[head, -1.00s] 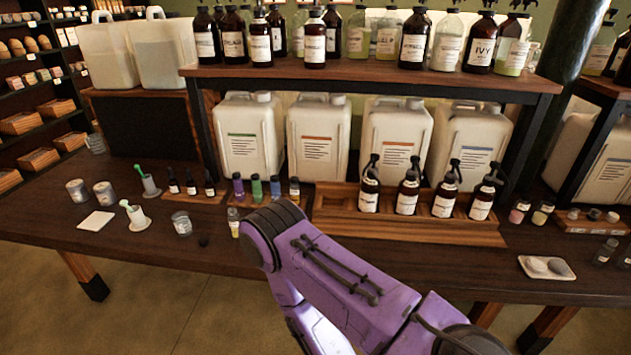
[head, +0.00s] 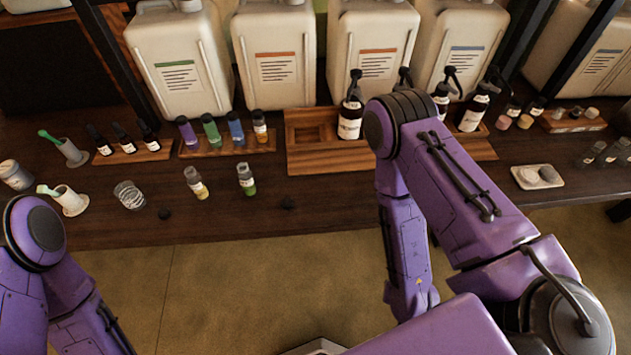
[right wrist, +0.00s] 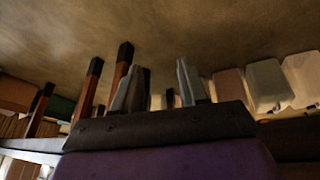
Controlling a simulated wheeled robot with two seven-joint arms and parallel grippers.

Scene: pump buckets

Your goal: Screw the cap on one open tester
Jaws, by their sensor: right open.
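Two small open testers stand on the dark wooden table in the head view. One tester (head: 197,184) has yellowish contents, the other (head: 246,179) greenish contents. Two small black caps lie on the table in front of them: one cap (head: 164,214) is left of the yellowish tester, the other cap (head: 288,203) right of the greenish one. My right gripper (right wrist: 161,76) shows only in the right wrist view, open, with nothing between its fingers. My left arm enters the head view at left, but its gripper is outside the frame.
A wooden rack (head: 222,149) holds several capped testers behind the open ones. A wooden tray (head: 325,158) with pump bottles stands to its right. A glass jar (head: 129,195) and a white cup (head: 69,200) stand at left. Large white jugs (head: 178,60) line the back.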

